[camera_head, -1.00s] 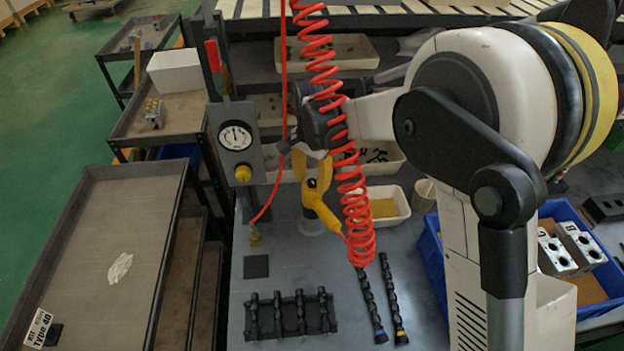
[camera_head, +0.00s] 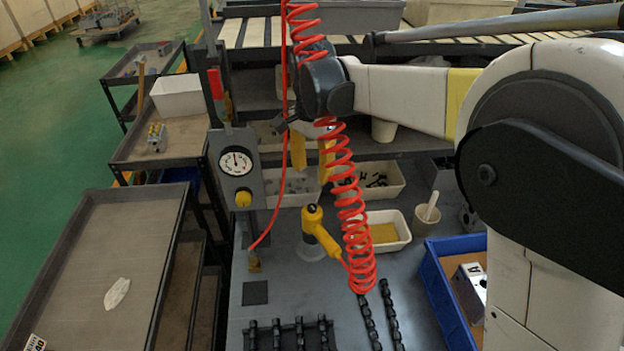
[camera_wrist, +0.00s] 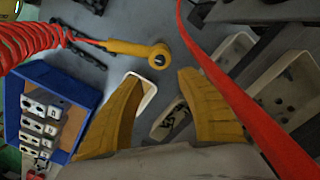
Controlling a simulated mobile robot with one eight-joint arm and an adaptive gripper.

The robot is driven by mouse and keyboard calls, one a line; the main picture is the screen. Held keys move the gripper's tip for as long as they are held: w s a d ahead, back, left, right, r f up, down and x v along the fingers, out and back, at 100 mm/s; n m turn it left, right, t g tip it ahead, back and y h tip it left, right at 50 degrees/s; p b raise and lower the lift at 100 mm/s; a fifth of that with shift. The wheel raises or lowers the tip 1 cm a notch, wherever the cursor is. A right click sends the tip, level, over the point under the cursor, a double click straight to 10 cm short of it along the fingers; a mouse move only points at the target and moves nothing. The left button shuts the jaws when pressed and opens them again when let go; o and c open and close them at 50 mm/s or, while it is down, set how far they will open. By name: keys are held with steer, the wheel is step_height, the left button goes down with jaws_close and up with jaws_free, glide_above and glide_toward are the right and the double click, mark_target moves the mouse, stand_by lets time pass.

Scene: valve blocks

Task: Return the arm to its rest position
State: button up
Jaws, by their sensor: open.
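My gripper (camera_head: 312,152) has yellow fingers pointing down, and it is raised above the back part of the grey workbench (camera_head: 290,285). The red coiled hose hangs partly in front of it in the head view. In the wrist view the two fingers of my gripper (camera_wrist: 160,90) stand apart with nothing between them. A yellow air tool (camera_head: 318,232) stands upright on the bench below and in front of the fingers, apart from them. It also shows beyond the fingertips in the wrist view (camera_wrist: 130,48).
The red coiled hose (camera_head: 345,190) hangs close to my arm. A gauge box (camera_head: 237,165) on a post stands at left. White bins (camera_head: 395,232) and a blue crate (camera_head: 440,280) with valve blocks (camera_head: 470,290) sit on the bench. A tray cart (camera_head: 90,270) stands at left.

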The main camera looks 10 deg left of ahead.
stand_by(0.4)
steer(key=s+d+r+n+t+b, duration=0.15)
steer(key=s+d, duration=0.25)
steer(key=d, duration=0.4)
steer(key=s+d+r+n+t+b, duration=0.1)
steer(key=s+d+r+t, duration=0.2)
steer(key=d, duration=0.4)
steer(key=s+d+f+n+t+b, duration=0.1)
steer(key=s+d+f+n, duration=0.1)
steer(key=s+d, duration=0.4)
steer(key=s+d+f+n+t+b, duration=0.1)
steer(key=s+d+f, duration=0.3)
steer(key=s+d, duration=0.2)
steer(key=shift+s+d+f+n, duration=0.2)
steer(key=shift+s+f+n, duration=0.15)
steer(key=shift+s, duration=0.45)
steer(key=shift+t, duration=0.25)
